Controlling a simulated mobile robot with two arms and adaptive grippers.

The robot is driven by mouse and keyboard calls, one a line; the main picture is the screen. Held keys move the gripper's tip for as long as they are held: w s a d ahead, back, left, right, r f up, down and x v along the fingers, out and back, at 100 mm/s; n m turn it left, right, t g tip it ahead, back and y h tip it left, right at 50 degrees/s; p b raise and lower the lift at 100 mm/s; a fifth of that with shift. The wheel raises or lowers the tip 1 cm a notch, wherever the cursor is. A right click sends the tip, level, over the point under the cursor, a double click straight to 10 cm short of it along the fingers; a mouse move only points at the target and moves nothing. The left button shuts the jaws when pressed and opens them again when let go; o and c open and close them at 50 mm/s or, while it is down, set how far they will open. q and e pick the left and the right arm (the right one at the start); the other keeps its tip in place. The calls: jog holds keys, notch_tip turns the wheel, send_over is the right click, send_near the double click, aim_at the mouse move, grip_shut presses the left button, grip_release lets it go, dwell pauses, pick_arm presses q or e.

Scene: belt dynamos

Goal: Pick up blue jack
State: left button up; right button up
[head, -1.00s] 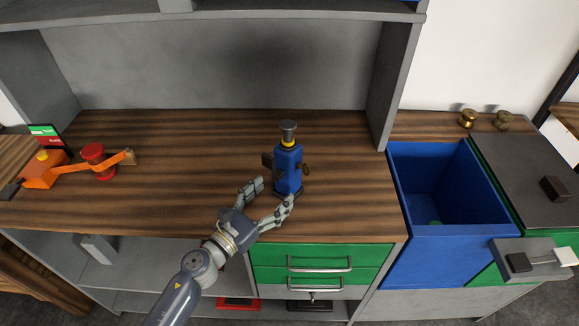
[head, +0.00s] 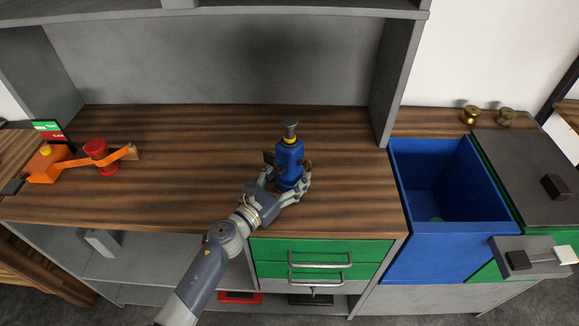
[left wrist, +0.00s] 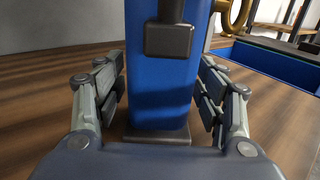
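The blue jack (head: 289,165) stands upright on the wooden worktop (head: 190,165), with a yellow collar and a grey top. My left gripper (head: 288,184) is around its lower body. In the left wrist view the jack (left wrist: 160,95) fills the middle, with its dark base plate just in front of the palm. The fingers of my left gripper (left wrist: 162,85) are on both sides of it, spread, with narrow gaps visible beside the body. The jack's top is cut off in that view. My right gripper is not in view.
An orange device with a red knob (head: 96,150) stands at the left of the worktop. A blue open bin (head: 450,250) is to the right, beside a dark lid (head: 520,170). Two brass knobs (head: 470,114) (head: 505,116) stand behind. Green drawers (head: 320,250) are below the worktop edge.

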aim_at(284, 172)
pick_arm(q)
grip_shut()
jog(key=shift+w+r, duration=0.1)
jog(key=shift+r, duration=0.2)
jog(key=shift+r, duration=0.15)
notch_tip(284, 172, up, 3)
jog(key=shift+r+p, duration=0.15)
jog(key=shift+p, duration=0.85)
jog(key=shift+s, duration=0.3)
jog(key=s+r, duration=0.1)
jog(key=s, duration=1.4)
jog(key=shift+s+d+r, duration=0.15)
jog(key=shift+s+d, duration=0.05)
jog(key=shift+d, duration=0.05)
